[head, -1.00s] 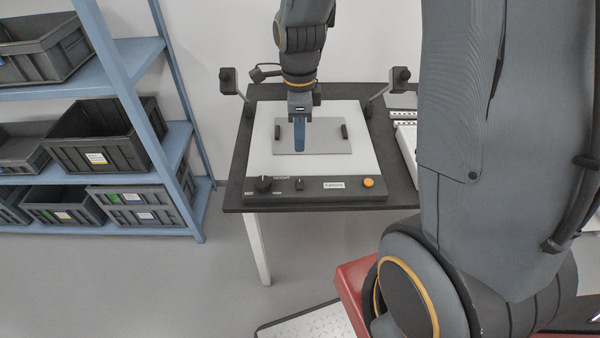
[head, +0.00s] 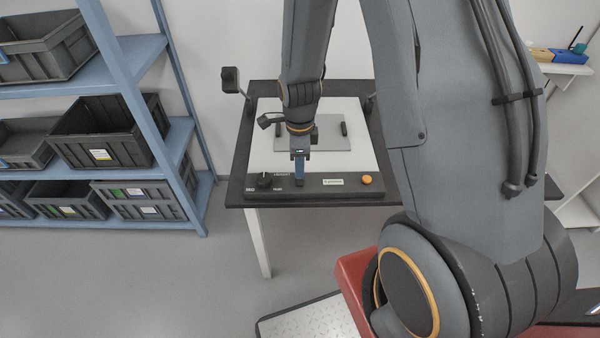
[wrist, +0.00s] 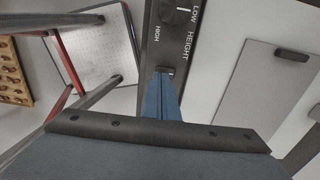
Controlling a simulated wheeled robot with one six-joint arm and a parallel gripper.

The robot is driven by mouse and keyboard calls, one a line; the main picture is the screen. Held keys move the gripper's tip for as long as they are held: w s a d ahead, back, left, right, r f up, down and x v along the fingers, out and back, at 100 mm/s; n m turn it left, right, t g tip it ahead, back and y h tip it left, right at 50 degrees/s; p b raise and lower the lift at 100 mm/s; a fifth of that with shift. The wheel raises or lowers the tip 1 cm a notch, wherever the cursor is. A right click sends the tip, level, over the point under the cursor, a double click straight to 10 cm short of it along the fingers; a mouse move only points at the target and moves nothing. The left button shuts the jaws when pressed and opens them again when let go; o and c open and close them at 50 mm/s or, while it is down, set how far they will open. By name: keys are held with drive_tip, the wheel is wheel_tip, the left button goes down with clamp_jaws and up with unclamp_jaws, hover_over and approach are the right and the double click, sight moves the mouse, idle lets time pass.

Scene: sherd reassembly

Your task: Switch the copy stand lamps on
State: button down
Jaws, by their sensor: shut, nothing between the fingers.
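The copy stand (head: 262,145) has a pale board on a dark table, with a black control panel (head: 320,194) along its front edge. The panel carries a black height knob (head: 264,180), a small switch, a pale label (head: 333,182) and an orange button (head: 367,179). The left lamp (head: 231,80) looks unlit; the right lamp is hidden behind my arm. My gripper (head: 300,181) is shut and points down at the small switch, largely covering it. In the wrist view the blue fingertips (wrist: 163,80) reach the small dark switch (wrist: 165,70), beside the HEIGHT lettering. Whether they touch is unclear.
A grey plate (head: 335,143) with dark handles lies on the board. A blue shelf rack (head: 120,90) with dark bins (head: 105,130) stands at the left. A shelf with small coloured items (head: 567,55) is at the right.

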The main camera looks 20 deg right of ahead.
sight(300, 181)
drive_tip(key=shift+f+p, duration=0.35)
drive_tip(key=shift+f, duration=1.05)
